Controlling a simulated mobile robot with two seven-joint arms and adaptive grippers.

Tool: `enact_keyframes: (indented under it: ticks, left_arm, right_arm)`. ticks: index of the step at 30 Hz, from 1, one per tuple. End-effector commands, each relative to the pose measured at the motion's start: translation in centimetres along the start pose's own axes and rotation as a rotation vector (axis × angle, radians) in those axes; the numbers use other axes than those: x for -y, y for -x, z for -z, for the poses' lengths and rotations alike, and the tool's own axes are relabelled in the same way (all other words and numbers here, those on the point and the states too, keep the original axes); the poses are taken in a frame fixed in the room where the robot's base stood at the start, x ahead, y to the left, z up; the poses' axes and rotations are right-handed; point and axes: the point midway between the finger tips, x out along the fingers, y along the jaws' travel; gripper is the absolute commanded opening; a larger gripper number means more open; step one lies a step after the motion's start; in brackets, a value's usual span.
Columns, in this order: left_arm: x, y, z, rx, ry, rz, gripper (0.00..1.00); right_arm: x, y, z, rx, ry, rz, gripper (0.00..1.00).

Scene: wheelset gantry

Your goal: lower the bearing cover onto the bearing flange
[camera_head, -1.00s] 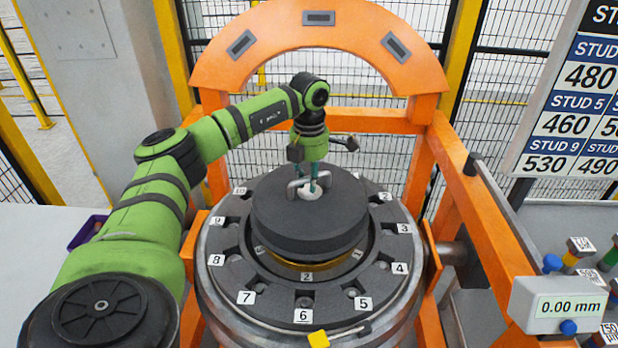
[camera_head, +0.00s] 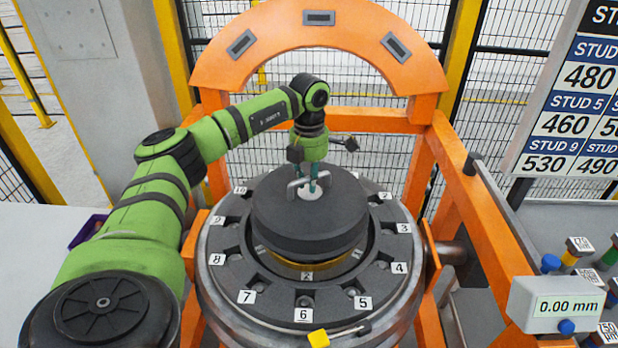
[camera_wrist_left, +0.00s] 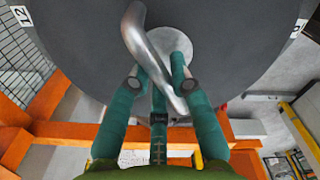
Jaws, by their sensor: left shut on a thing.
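The bearing cover (camera_head: 310,228) is a thick dark grey disc with a metal handle on top, seen in the middle of the head view. My left gripper (camera_head: 309,190) is shut on the cover's handle (camera_head: 296,187). In the left wrist view, the green fingers of the gripper (camera_wrist_left: 163,88) close around the bent metal handle (camera_wrist_left: 150,55) above the dark cover (camera_wrist_left: 225,40). The bearing flange (camera_head: 232,275) is a dark ring with numbered tags and slots around it. The cover hangs over its centre, and a brass-coloured ring (camera_head: 300,272) shows beneath. My right gripper is not in view.
An orange gantry frame (camera_head: 320,30) arches behind the flange, with posts at both sides. A gauge reading 0.00 mm (camera_head: 568,305) stands at the right. A yellow-ended tool (camera_head: 319,339) lies at the flange's front edge. A stud board (camera_head: 580,110) stands at the right.

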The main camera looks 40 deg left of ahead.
Motion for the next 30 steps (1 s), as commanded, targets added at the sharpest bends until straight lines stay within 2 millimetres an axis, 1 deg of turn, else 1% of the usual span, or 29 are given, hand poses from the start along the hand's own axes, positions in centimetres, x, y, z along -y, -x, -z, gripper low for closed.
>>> enact_keyframes:
  ticks: [20,30]
  left_arm:
    - [0.01,0.1,-0.08,0.003,0.0,0.0,0.0]
    - [0.02,-0.58,-0.08,0.002,0.0,0.0,0.0]
  right_arm:
    - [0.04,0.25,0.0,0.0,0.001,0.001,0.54]
    - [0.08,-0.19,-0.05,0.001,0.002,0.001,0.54]
